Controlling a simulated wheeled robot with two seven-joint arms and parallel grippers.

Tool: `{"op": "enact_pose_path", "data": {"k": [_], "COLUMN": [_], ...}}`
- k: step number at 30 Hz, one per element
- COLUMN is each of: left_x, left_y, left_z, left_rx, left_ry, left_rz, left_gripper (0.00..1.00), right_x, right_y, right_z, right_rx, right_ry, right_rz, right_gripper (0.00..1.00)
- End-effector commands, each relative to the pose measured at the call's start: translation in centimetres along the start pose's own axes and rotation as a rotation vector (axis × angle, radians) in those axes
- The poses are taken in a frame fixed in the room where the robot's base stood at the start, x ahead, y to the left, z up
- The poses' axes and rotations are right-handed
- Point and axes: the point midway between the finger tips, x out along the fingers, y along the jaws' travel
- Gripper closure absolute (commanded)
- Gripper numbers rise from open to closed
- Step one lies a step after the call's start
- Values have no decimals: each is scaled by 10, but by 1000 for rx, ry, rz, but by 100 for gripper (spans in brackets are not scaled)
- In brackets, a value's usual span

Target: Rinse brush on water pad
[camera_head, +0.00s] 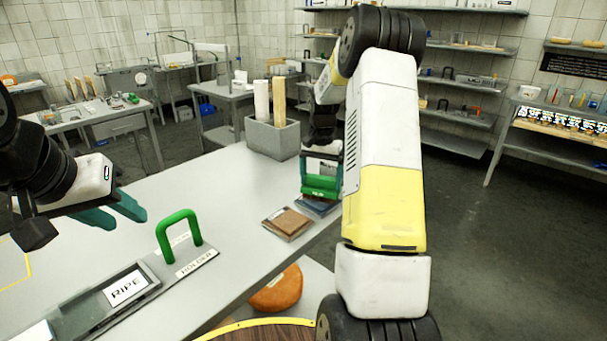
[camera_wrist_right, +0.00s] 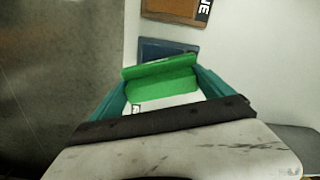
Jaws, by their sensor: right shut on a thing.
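My right gripper (camera_head: 322,165) is shut on a green brush (camera_head: 321,186) at the table's right edge. The brush also shows between the teal fingers in the right wrist view (camera_wrist_right: 160,85). A dark blue pad (camera_head: 322,208) lies just below the brush; the wrist view shows it beyond the brush (camera_wrist_right: 165,50). I cannot tell whether brush and pad touch.
A green handle (camera_head: 180,232) stands on a plate marked HOLDER. A tray marked RIPE (camera_head: 126,289) lies at the front. A grey box (camera_head: 273,137) with upright boards stands at the back. An orange cheese wheel (camera_head: 277,289) sits below the table's edge. The table's middle is clear.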

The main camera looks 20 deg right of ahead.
Motion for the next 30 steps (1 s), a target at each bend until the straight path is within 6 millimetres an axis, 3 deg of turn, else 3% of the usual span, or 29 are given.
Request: {"op": "enact_pose_path", "data": {"k": [30], "left_x": [0], "left_y": [0], "left_z": [0], "left_rx": [0], "left_ry": [0], "left_rz": [0], "left_gripper": [64], "right_x": [9], "right_y": [0], "right_z": [0], "right_rx": [0], "right_ry": [0], "right_rz": [0], "right_gripper": [47]}}
